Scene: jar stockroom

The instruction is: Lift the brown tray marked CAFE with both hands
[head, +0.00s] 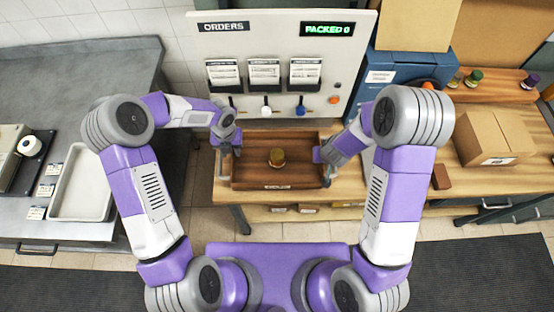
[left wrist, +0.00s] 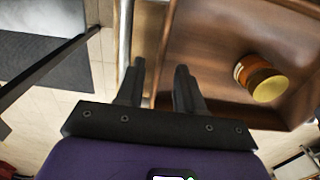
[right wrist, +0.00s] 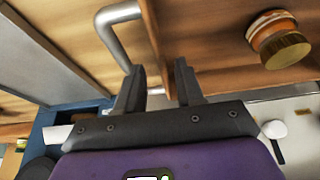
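The brown tray (head: 250,181) lies on the wooden table with a small pale label (head: 278,187) on its front wall, too small to read. One jar (head: 277,158) with a yellowish lid stands upright in it. My left gripper (head: 228,150) is at the tray's left end; in the left wrist view its fingers (left wrist: 160,72) are apart beside the tray wall and a metal handle (left wrist: 125,30). My right gripper (head: 322,156) is at the right end; in the right wrist view its fingers (right wrist: 160,80) are apart near the curved metal handle (right wrist: 110,25). Neither appears closed on a handle.
An orders panel (head: 275,115) with hanging slips stands right behind the tray. A cardboard box (head: 490,138) and a jar rack (head: 500,87) are on the right of the table (head: 400,180). A grey counter (head: 90,85) with a white bin (head: 80,185) is on the left.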

